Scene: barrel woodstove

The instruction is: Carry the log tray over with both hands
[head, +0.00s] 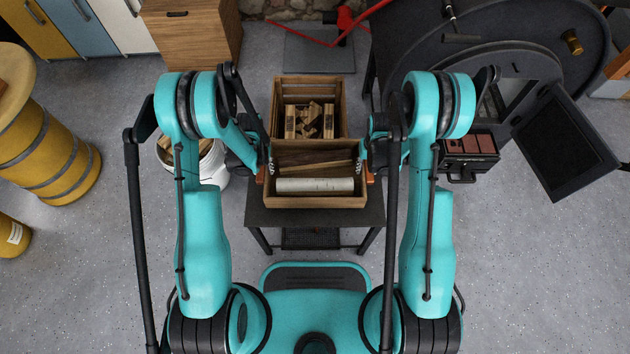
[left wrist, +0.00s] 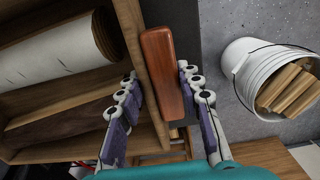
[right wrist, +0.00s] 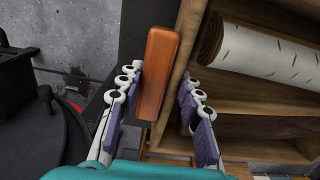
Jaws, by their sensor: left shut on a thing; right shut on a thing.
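The log tray (head: 315,202) is an open wooden box at the middle of the head view, with a white birch log and darker wood pieces in it. It looks level over the dark table (head: 262,217); I cannot tell whether it touches. My left gripper (head: 263,168) is shut on the tray's left end, its fingers either side of the end wall and orange-brown handle (left wrist: 162,75). My right gripper (head: 368,168) is shut on the right end the same way, around the wall and handle (right wrist: 158,72). The birch log also shows in the right wrist view (right wrist: 260,52).
A wooden crate (head: 312,83) with short wood pieces stands just behind the tray. A white bucket (head: 213,165) of wood is at the left. The black barrel stove (head: 490,75), its door (head: 565,145) open, stands at the right. A tray of reddish bricks (head: 468,145) is near it.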

